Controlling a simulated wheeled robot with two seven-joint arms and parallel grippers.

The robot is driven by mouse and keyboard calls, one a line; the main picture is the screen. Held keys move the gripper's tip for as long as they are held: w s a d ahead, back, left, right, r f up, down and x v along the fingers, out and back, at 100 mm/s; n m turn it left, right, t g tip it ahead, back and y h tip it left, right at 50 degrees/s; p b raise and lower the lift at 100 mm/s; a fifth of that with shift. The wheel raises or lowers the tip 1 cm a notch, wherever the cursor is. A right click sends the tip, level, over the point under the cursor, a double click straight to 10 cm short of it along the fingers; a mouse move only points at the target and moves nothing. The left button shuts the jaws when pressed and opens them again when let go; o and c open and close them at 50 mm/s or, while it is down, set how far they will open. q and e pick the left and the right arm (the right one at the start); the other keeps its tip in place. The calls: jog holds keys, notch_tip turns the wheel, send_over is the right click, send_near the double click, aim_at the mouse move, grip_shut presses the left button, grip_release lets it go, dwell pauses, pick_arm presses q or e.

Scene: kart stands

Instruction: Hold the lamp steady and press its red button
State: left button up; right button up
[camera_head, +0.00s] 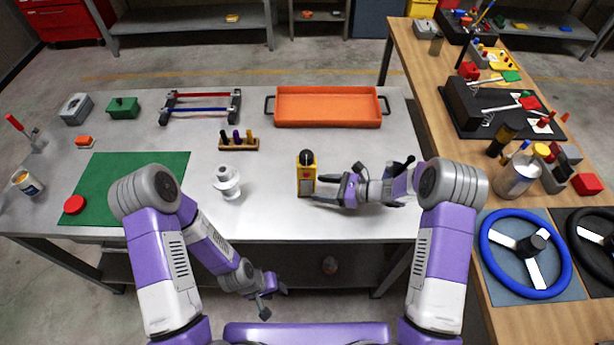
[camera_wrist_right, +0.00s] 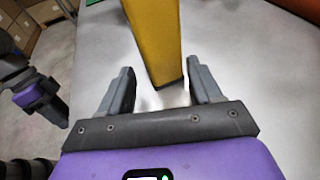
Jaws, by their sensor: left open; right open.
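The lamp (camera_head: 306,182) is a yellow upright box with a black top, standing near the front middle of the grey table. My right gripper (camera_head: 325,189) is open just to the right of the lamp, its fingers pointing at it. In the right wrist view the yellow lamp body (camera_wrist_right: 155,40) lies ahead, in line with the gap between the open fingers (camera_wrist_right: 160,78). I cannot tell whether either finger touches it. I cannot make out a red button on the lamp. My left gripper (camera_head: 268,300) is open and empty, low in front of the table's front edge.
A white stacked object (camera_head: 227,182) stands left of the lamp, and a small peg rack (camera_head: 238,145) behind it. An orange tray (camera_head: 328,92) lies at the back. A red disc (camera_head: 73,204) is on the green mat (camera_head: 120,175). A wooden bench (camera_head: 495,195) stands at the right.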

aim_at(314, 188)
jog(key=b+x, duration=0.1)
jog(key=x, duration=0.2)
jog(key=shift+a+f, duration=0.15)
pick_arm(q)
jog(key=shift+f+b, duration=0.4)
jog(key=shift+f, duration=0.65)
pick_arm(e)
jog(key=shift+w+a+f, duration=0.1)
jog(key=shift+w+a, duration=0.1)
jog(key=shift+a, duration=0.4)
jog(key=c, duration=0.8)
pick_arm(q)
grip_shut()
